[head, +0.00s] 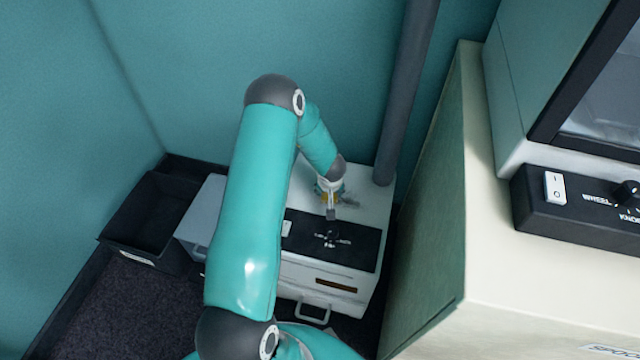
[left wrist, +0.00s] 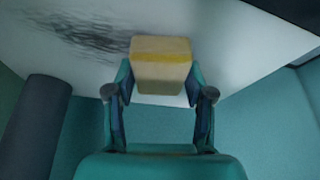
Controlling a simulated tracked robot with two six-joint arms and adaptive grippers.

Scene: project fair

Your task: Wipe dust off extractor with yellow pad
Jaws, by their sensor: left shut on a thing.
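The extractor (head: 365,205) is a white box on the floor with a black control panel (head: 350,245) and a handle at its front. A grey dust smudge (head: 350,198) lies on its white top; in the left wrist view the dark smudge (left wrist: 85,35) is left of the pad. My left gripper (head: 330,197) is above the extractor's top. In the left wrist view my left gripper (left wrist: 160,85) is shut on the yellow pad (left wrist: 160,72), a pale block with a yellow band. The pad is at or close to the top; contact is unclear. My right gripper is out of view.
A dark grey pipe (head: 405,90) rises behind the extractor. A black open bin (head: 145,215) stands to the left. A tall pale cabinet (head: 540,285) with a machine on top stands close on the right. Teal walls enclose the back.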

